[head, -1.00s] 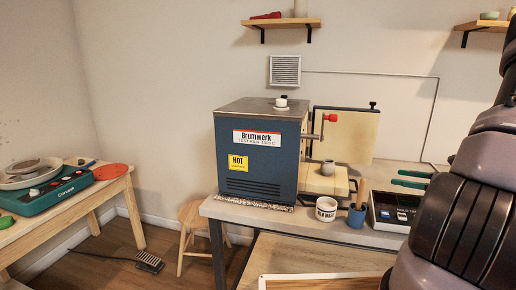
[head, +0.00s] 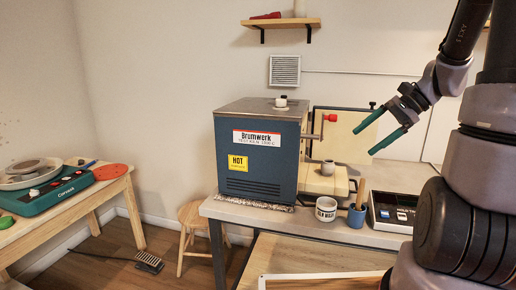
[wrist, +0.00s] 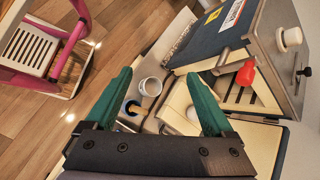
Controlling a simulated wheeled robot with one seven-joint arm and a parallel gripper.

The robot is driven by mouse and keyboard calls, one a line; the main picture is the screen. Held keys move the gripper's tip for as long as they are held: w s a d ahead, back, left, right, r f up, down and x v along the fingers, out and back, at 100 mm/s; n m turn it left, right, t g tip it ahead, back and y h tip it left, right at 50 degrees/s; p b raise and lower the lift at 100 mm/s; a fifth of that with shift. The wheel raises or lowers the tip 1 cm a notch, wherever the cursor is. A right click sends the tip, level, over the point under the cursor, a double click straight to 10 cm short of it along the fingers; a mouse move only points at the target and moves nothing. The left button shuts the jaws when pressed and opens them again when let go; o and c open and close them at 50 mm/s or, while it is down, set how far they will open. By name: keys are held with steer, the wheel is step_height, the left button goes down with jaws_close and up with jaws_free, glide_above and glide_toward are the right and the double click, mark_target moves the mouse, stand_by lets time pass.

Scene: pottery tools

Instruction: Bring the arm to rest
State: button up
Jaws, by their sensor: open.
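My gripper (head: 380,138) is open, with two green fingers, and nothing shows between them. In the head view it hangs in the air above and to the right of the small grey pot, in front of the kiln's open door. In the wrist view the fingers of my gripper (wrist: 163,92) stand wide apart over the bench, with a white cup and a blue tool cup seen beyond them. My arm comes in from the right side of the head view.
The blue kiln (head: 255,160) stands on the grey bench (head: 228,209), its door (head: 335,130) open. A grey pot (head: 328,167), a white cup (head: 326,209), a blue cup (head: 356,217) and a dark box (head: 380,211) are nearby. A pottery wheel (head: 55,190) stands at left.

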steer(key=s+a+r+n+t+h, duration=0.5)
steer(key=s+r+n, duration=0.4)
steer(key=s+r, duration=0.2)
steer(key=shift+s+a+r+h, duration=0.15)
steer(key=shift+s+r+h, duration=0.15)
steer(key=shift+r+h, duration=0.5)
